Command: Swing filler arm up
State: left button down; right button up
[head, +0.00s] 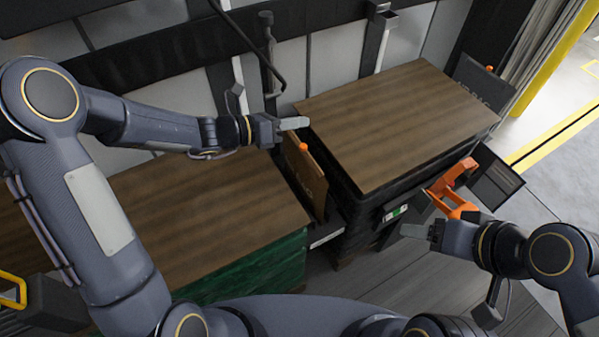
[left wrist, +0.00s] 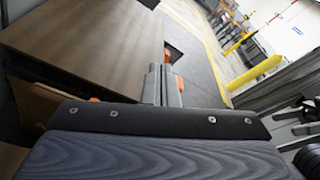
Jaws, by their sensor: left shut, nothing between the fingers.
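My left gripper (head: 298,123) is shut and empty, above the gap between the two wood-topped units. Its closed fingers also show in the left wrist view (left wrist: 162,86). My right gripper (head: 415,231) is low at the right, near an orange bracket-like part (head: 455,188); whether its jaws are open is unclear. A dark upright post (head: 270,55) with a black hose stands against the back wall beyond my left gripper. A brown panel with an orange knob (head: 303,148) stands upright in the gap just below my left fingers. I cannot tell which of these is the filler arm.
A wood-topped unit (head: 400,115) stands at centre right, and a lower wood-topped one (head: 215,215) with green sides at the left. A dark lettered panel (head: 485,88) stands at the far right corner. Open grey floor with a yellow line (head: 555,137) lies to the right.

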pick_arm(q)
jog(key=f+m+b, duration=0.1)
jog(key=f+b, duration=0.3)
jog(key=b, duration=0.1)
jog(key=s+f+m+t+y+b, duration=0.1)
jog(key=f+m+b, duration=0.1)
jog(key=f+b, duration=0.2)
jog(key=d+f+m+b, duration=0.1)
jog(key=f+b, duration=0.3)
jog(key=b, duration=0.3)
jog(key=shift+s+m+t, duration=0.3)
jog(key=shift+s+m, duration=0.05)
jog(key=shift+m, duration=0.05)
jog(key=shift+f, duration=0.1)
